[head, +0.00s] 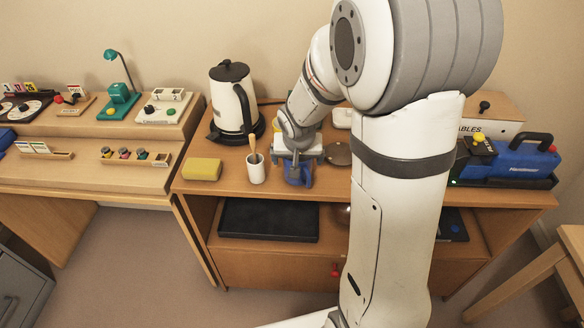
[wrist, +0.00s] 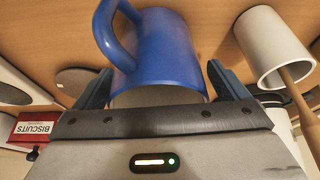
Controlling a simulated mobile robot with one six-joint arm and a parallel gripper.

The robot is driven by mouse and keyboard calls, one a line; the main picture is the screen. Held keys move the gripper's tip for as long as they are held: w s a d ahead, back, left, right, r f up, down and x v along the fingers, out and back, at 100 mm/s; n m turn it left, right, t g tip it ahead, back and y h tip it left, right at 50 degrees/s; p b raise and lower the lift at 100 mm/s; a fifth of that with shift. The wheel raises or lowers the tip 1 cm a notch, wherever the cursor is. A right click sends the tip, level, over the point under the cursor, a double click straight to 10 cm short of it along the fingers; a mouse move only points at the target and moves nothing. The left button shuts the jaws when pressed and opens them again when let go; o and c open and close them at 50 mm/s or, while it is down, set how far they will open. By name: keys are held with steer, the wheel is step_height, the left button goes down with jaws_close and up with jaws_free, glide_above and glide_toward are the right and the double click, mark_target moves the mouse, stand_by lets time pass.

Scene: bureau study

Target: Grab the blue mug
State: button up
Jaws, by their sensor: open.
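The blue mug (wrist: 165,45) fills the upper middle of the wrist view, its handle to the left and its pale opening partly hidden by my gripper's body. My gripper (wrist: 160,66) is open, with one dark finger on each side of the mug. A gap shows beside the right finger; contact on the left is unclear. In the head view my gripper (head: 298,172) is low over the cabinet top, right of the white cup. Blue shows there below the wrist, but mug and fingers are hard to tell apart.
A white cup (head: 256,173) with a wooden-handled tool stands close beside my gripper; it also shows in the wrist view (wrist: 262,45). A kettle (head: 232,100) stands behind left, a yellow block (head: 202,169) left. A red biscuits box (wrist: 34,130) shows in the wrist view.

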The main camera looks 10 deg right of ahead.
steer(key=c, duration=1.2)
steer(key=shift+c, duration=0.2)
